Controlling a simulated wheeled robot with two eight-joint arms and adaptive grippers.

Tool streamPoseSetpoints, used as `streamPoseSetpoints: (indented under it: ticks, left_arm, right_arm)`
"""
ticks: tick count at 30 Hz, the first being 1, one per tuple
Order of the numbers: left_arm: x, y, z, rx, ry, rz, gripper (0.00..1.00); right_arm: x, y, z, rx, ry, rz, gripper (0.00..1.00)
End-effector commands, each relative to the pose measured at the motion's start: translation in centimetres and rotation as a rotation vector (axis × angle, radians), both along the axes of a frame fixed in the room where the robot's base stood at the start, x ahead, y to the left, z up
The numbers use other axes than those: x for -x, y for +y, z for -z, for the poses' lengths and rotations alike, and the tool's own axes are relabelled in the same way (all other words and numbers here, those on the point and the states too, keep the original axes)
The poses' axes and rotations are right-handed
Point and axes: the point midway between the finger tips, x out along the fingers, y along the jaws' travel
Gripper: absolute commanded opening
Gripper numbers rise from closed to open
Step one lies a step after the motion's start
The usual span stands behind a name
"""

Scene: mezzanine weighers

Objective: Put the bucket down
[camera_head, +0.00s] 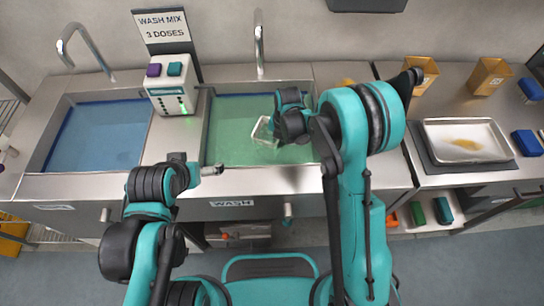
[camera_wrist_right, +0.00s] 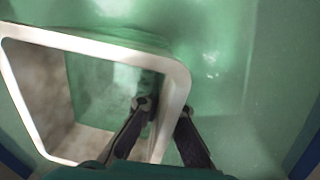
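The bucket (camera_head: 263,133) is a small pale box-shaped container with a white rim. It is tilted in the head view, over or in the green liquid of the right sink basin (camera_head: 230,118). My right gripper (camera_head: 276,128) is at its right side. In the right wrist view the bucket (camera_wrist_right: 40,36) is on the left, and the fingers of my right gripper (camera_wrist_right: 165,107) straddle its wall, one inside and one outside. I cannot tell whether the bucket touches the basin floor. My left gripper (camera_head: 211,170) is by the sink's front edge, away from the bucket; its fingers are too small to read.
The left basin (camera_head: 95,135) holds blue liquid. A white dispenser (camera_head: 172,90) with purple and teal buttons stands between the basins, before a "WASH MIX 3 DOSES" sign (camera_head: 163,27). On the right counter are a metal tray (camera_head: 428,128) on a weigher, tan containers (camera_head: 489,76) and blue items (camera_head: 527,142).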

Motion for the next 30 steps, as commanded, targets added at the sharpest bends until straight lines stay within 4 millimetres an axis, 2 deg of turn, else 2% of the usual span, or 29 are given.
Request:
streamPoseSetpoints:
  ticks: [3,6,10,16,28,30]
  left_arm:
    - [0.0,0.0,0.7,0.000,0.000,0.000,1.00]
    - [0.0,0.0,0.8,0.000,0.000,0.000,1.00]
    - [0.0,0.0,1.2,0.000,0.000,0.000,1.00]
    - [0.0,0.0,2.7,0.000,0.000,0.000,1.00]
    - [0.0,0.0,3.0,0.000,0.000,0.000,1.00]
    - [0.0,0.0,2.8,0.000,0.000,0.000,1.00]
  right_arm:
    - [0.7,1.5,1.1,0.000,0.000,-0.002,0.00]
    - [0.9,2.0,1.4,0.000,-0.001,0.001,0.00]
    - [0.9,2.1,2.3,0.000,-0.001,0.002,0.00]
    - [0.9,2.1,5.3,0.000,-0.001,0.002,0.00]
    - [0.9,2.1,5.8,0.000,-0.001,0.001,0.00]
    - [0.9,2.1,5.7,0.000,-0.001,0.001,0.19]
